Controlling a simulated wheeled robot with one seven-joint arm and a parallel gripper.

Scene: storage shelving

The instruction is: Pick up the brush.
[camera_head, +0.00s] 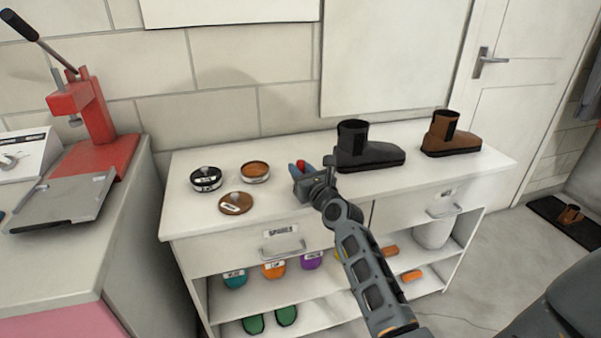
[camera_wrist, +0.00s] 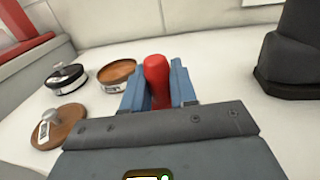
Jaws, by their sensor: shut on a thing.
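My gripper (camera_head: 299,169) is over the white counter, left of the black boot. Its blue fingers also show in the wrist view (camera_wrist: 158,88), shut on a red, rounded handle (camera_wrist: 157,76). I take this to be the brush; its red top also shows in the head view (camera_head: 301,164). The handle stands roughly upright between the fingers. Its lower part and any bristles are hidden by the gripper, and I cannot tell whether it touches the counter.
A black boot (camera_head: 369,152) and a brown boot (camera_head: 450,137) stand on the counter (camera_head: 400,190). Round polish tins (camera_head: 206,181) and a brown lid (camera_head: 235,203) lie to the left. Lower shelves hold coloured pots and orange-brown items (camera_head: 412,276). A red press (camera_head: 92,130) stands far left.

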